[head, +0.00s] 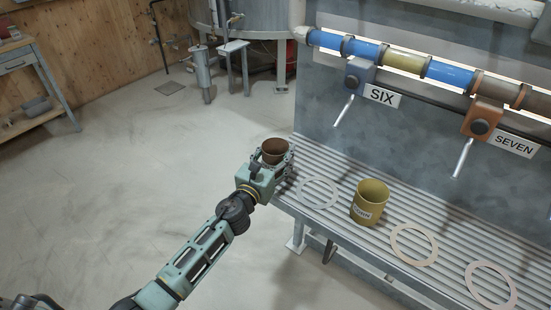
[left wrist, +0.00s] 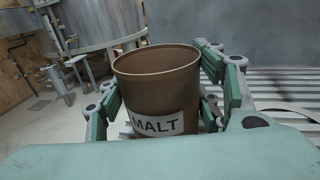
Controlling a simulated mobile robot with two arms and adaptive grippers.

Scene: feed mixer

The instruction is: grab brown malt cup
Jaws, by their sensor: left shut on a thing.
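The brown malt cup (head: 273,147) is upright between the fingers of my left gripper (head: 275,158), at the left end of the slatted bench. In the left wrist view the cup (left wrist: 155,85) fills the space between the green and grey fingers (left wrist: 165,100), with its white MALT label facing the camera. My left gripper is shut on it. The cup's underside is hidden, so I cannot tell whether it touches the bench. My right gripper is not in view.
The slatted bench (head: 345,241) holds a yellow corn cup (head: 370,203) and several flat rings, one pale ring (head: 302,191) close to my gripper. Levers labelled SIX (head: 382,96) and SEVEN (head: 514,146) hang above. The floor to the left is open.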

